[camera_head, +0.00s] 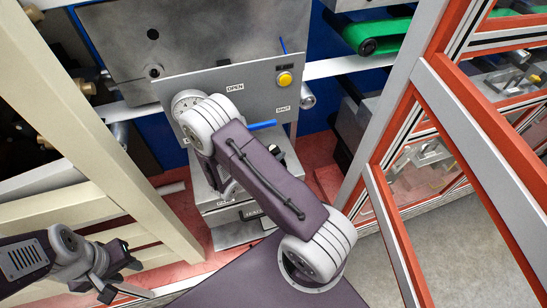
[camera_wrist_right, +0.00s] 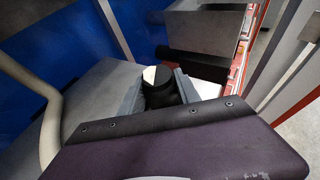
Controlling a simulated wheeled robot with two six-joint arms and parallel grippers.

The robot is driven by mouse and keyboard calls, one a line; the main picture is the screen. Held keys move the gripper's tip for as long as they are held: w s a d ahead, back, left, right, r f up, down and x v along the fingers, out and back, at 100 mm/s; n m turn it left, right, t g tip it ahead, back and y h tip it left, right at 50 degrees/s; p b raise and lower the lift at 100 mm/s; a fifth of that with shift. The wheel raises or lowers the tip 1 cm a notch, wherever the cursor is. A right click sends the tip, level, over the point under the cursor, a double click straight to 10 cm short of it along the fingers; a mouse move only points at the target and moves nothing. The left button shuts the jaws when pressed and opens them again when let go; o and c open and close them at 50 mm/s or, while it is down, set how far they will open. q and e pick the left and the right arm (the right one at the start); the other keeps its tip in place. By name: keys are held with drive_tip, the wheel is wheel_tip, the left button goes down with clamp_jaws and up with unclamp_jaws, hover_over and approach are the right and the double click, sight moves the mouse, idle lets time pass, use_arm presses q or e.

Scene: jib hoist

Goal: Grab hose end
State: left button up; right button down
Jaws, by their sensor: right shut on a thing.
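The hose end (camera_wrist_right: 158,92) is a short black cylinder with a pale top face, in the middle of the right wrist view. My right gripper (camera_wrist_right: 160,84) is shut on it, with a grey finger on each side. In the head view my right arm reaches up to the panel and bends back down, and its links hide most of the gripper and the hose end. My left gripper (camera_head: 118,275) is at the lower left of the head view, open and empty, away from the hose end.
A grey panel (camera_head: 257,98) with OPEN lettering and a yellow button (camera_head: 285,79) stands behind my right arm. A blue bar (camera_head: 262,125) sits beside that arm. A cream frame (camera_head: 95,120) bounds the left; a red-and-grey frame (camera_head: 400,90) bounds the right.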

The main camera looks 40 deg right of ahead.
wheel_tip(320, 180, up, 5)
drive_tip(key=p, duration=0.4)
drive_tip(key=s+d+r+p, duration=0.3)
drive_tip(key=s+r+p, duration=0.3)
drive_tip(key=s, duration=0.5)
drive_tip(key=p, duration=0.2)
drive_tip(key=shift+p, duration=0.3)
